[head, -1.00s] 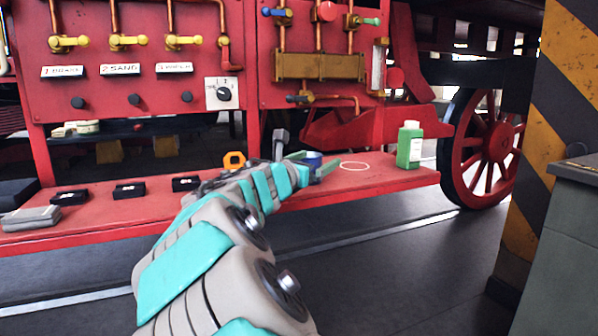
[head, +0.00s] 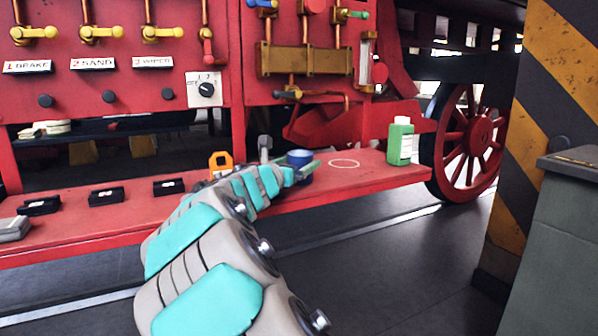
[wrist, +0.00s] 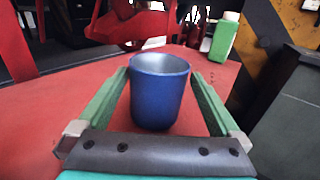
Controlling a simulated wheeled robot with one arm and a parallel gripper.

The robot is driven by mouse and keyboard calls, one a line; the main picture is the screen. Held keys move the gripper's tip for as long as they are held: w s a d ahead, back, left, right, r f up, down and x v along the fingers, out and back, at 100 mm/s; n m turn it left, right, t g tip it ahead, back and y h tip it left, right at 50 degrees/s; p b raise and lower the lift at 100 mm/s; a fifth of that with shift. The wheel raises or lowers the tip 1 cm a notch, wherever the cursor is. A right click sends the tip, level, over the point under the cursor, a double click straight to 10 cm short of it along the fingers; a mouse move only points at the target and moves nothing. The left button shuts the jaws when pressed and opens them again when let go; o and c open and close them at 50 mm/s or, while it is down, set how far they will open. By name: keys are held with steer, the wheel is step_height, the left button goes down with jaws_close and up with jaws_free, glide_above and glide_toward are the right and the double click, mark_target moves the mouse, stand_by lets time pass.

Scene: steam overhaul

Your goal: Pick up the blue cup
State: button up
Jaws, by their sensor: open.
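The blue cup (wrist: 157,100) stands upright on the red shelf (wrist: 50,130), its silvery inside showing at the top. In the wrist view it is between the two green fingers of my gripper (wrist: 160,92), with a gap on each side. My gripper is open and low over the shelf. In the head view the cup (head: 300,156) shows partly behind my gripper (head: 305,168), and its lower part is hidden by the arm and fingers.
A green bottle (head: 400,142) with a white cap stands right of the cup. A white ring (head: 344,163) marks bare shelf between them. An orange object (head: 220,163) and several black blocks (head: 107,196) are to the left. A grey cabinet (head: 570,240) is at right.

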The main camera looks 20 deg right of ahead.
steer(key=x, duration=0.4)
steer(key=shift+w+r, duration=0.2)
steer(key=shift+r, duration=0.05)
steer(key=c, duration=1.2)
steer(key=shift+c, duration=0.2)
